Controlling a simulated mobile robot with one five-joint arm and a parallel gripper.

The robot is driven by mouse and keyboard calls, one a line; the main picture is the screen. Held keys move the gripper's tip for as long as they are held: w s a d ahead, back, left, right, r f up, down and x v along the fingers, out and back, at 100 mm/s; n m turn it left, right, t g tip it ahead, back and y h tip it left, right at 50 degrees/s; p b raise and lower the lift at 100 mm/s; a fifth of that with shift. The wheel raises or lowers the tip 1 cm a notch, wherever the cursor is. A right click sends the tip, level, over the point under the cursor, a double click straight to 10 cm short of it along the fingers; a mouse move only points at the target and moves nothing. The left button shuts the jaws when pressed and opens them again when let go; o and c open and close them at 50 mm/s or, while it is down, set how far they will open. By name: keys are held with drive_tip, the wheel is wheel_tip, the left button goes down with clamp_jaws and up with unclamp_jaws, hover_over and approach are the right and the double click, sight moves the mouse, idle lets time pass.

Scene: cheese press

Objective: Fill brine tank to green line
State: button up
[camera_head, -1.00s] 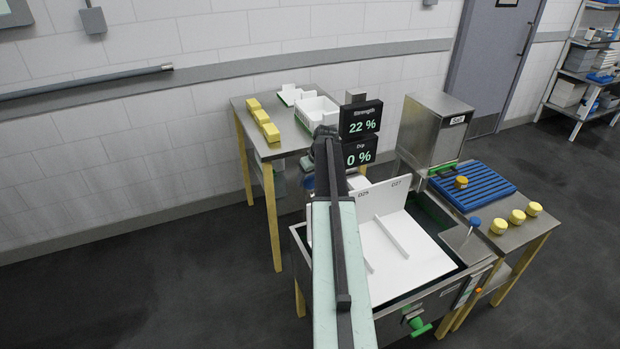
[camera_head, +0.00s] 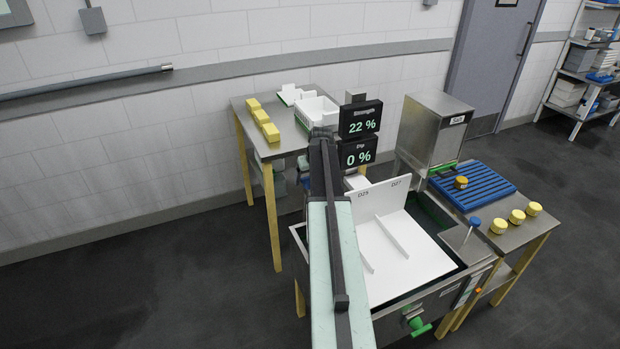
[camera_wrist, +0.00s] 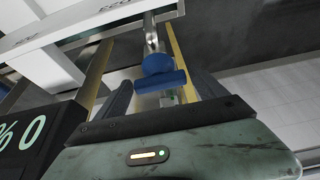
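The steel brine tank (camera_head: 455,283) stands in the middle of the head view, with white divider boards (camera_head: 405,235) inside. I cannot make out its green line or the liquid level. Two displays above it read Strength 22 % (camera_head: 360,120) and Dip 0 % (camera_head: 358,154). In the wrist view, a blue tap handle (camera_wrist: 160,80) on a metal pipe lies ahead of my gripper (camera_wrist: 165,84). My gripper's two dark fingers are apart, one on each side of the handle in the picture. I cannot tell whether they touch it. My arm hides the gripper in the head view.
A green-handled valve (camera_head: 418,326) is at the tank's front. A salt hopper (camera_head: 433,135) and a blue slatted rack (camera_head: 472,186) stand at right, with yellow round pieces (camera_head: 516,216) nearby. A side table (camera_head: 285,130) holds yellow blocks and white trays. The floor at left is clear.

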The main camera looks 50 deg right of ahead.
idle(0.3)
drive_tip(key=p+v, duration=0.7)
drive_tip(key=shift+s+r, duration=0.15)
drive_tip(key=shift+r, duration=0.2)
